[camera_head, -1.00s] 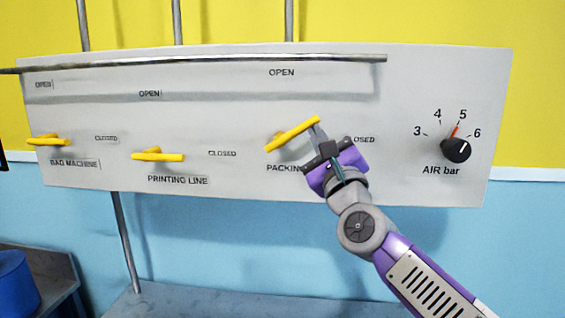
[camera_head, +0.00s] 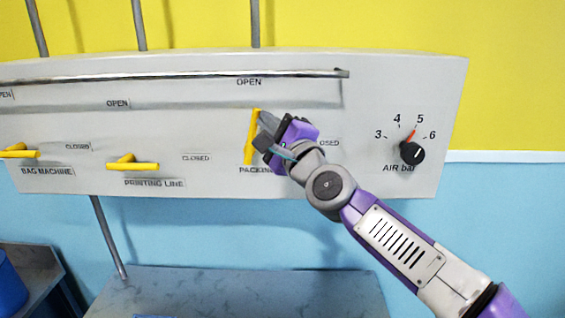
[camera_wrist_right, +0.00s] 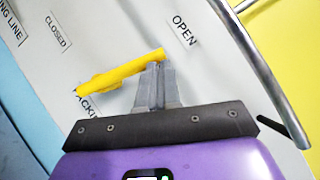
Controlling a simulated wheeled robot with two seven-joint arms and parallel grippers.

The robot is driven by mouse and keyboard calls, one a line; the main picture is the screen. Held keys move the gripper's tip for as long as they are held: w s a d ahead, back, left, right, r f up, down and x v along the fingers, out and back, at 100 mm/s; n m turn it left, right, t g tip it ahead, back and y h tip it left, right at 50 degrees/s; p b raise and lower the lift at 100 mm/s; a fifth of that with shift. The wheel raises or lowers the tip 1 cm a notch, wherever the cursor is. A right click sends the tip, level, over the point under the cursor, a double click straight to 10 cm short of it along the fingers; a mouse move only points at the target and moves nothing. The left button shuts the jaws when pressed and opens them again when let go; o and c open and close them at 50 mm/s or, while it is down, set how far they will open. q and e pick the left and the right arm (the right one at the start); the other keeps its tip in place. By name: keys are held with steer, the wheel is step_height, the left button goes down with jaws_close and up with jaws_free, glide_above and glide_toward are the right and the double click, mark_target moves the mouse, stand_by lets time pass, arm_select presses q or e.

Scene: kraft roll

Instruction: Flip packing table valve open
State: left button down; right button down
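The packing table valve handle (camera_head: 250,135) is a yellow lever on the grey panel. It stands nearly upright, its upper end below the OPEN label (camera_head: 249,82). Its label below is partly hidden by my right gripper (camera_head: 262,122). In the right wrist view the same handle (camera_wrist_right: 115,76) runs across to the fingertips. My right gripper (camera_wrist_right: 157,68) has its fingers close together, shut, with the tips against the handle's upper end; they do not appear to clamp it. My left gripper is in neither view.
The printing line handle (camera_head: 132,164) and bag machine handle (camera_head: 20,152) lie roughly level to the left. A metal rail (camera_head: 170,75) crosses the panel above the handles. A black AIR bar knob (camera_head: 411,152) sits at right. A grey table (camera_head: 240,292) is below.

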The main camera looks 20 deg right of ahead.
steer(key=shift+w+a+r, duration=0.15)
steer(key=shift+a+r, duration=0.05)
steer(key=shift+r, duration=0.05)
steer(key=shift+p, duration=0.3)
steer(key=shift+a, duration=0.15)
steer(key=s+d+b, duration=0.3)
steer(key=s+d, duration=0.3)
steer(key=s, duration=0.5)
steer(key=shift+s+d+f, duration=0.15)
steer(key=shift+s+f, duration=0.15)
steer(key=shift+f, duration=0.1)
